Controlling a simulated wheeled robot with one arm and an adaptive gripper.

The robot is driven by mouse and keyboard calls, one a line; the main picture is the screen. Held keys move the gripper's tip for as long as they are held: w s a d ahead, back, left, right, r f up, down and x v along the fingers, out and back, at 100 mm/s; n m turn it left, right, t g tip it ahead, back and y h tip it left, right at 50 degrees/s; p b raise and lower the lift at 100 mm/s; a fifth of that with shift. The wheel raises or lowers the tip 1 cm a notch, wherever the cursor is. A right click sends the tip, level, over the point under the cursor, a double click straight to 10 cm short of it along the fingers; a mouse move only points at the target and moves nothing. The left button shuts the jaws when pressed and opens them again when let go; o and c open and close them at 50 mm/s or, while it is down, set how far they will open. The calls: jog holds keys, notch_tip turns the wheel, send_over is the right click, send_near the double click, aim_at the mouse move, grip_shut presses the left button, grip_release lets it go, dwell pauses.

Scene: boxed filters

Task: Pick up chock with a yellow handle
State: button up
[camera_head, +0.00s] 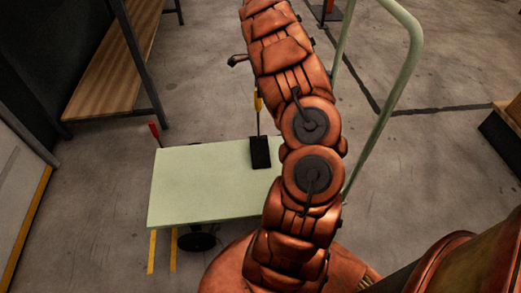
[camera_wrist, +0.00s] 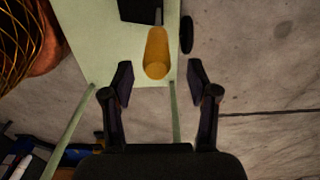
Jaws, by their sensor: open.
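The chock (camera_head: 260,153) is a black block on the pale green deck of a cart, with a thin rod rising to a yellow handle (camera_head: 258,101). In the wrist view the yellow handle (camera_wrist: 156,52) shows end-on, large and close, with part of the black block (camera_wrist: 139,10) beyond it at the top edge. My gripper (camera_wrist: 160,70) is open and empty. Its two dark fingers lie to the left and right, with the handle lined up between them and slightly ahead. Contact is not visible. In the head view my orange arm hides most of the gripper.
The cart deck (camera_head: 200,185) has a green tubular push handle (camera_head: 411,60) on its right. A red-handled item (camera_head: 154,131) stands by the deck's left back corner. A wooden bench (camera_head: 115,62) is at the back left. Deck left of the chock is clear.

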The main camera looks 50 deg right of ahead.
jog(key=shift+a+f+b, duration=0.15)
jog(key=shift+f+b, duration=0.1)
jog(key=shift+f, duration=0.9)
jog(key=shift+a+f+b, duration=0.15)
jog(key=shift+f+b, duration=0.1)
jog(key=shift+f, duration=0.85)
grip_shut()
